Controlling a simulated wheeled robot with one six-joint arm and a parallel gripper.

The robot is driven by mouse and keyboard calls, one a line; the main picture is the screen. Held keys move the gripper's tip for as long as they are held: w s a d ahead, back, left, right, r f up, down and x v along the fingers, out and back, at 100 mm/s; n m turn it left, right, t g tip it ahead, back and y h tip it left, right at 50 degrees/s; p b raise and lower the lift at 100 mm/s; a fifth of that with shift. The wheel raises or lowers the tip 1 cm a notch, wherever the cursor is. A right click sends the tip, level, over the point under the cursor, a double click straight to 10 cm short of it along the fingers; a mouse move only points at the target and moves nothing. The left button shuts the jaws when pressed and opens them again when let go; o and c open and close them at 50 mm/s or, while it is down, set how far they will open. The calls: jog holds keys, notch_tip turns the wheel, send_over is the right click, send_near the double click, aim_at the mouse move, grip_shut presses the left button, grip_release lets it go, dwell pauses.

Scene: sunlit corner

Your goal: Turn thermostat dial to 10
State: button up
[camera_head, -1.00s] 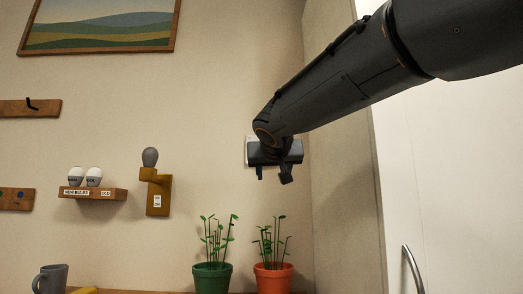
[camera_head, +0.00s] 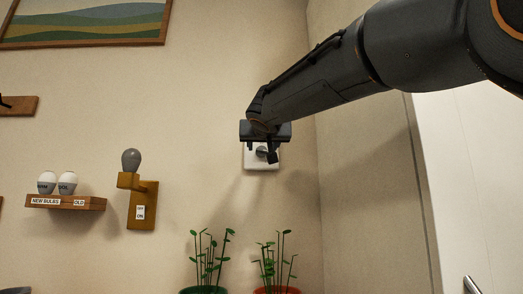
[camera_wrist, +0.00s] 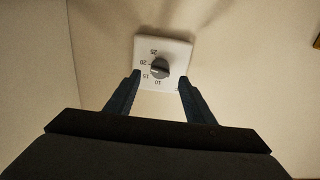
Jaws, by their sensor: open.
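The thermostat is a white square plate (camera_wrist: 180,50) on the wall with a round grey dial (camera_wrist: 159,68) in its middle. Marks 25, 20, 15 and 10 run around the dial. A raised bar crosses the dial, but I cannot tell which mark it points to. My gripper (camera_wrist: 160,78) is open, with one finger on each side of the dial's lower part in the wrist view and nothing held. I cannot tell whether the fingers touch the plate. In the head view my gripper hides the upper part of the thermostat plate (camera_head: 262,165).
Potted plants, one green pot (camera_head: 203,290) and one orange pot (camera_head: 276,291), stand below the thermostat. A lamp holder with a grey bulb (camera_head: 131,160) and a shelf (camera_head: 66,203) with two white bulbs are to the left. A wall corner is close on the right.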

aim_at(262, 150)
jog(key=shift+w+p, duration=0.85)
jog(key=shift+w, duration=1.95)
jog(key=c, duration=1.1)
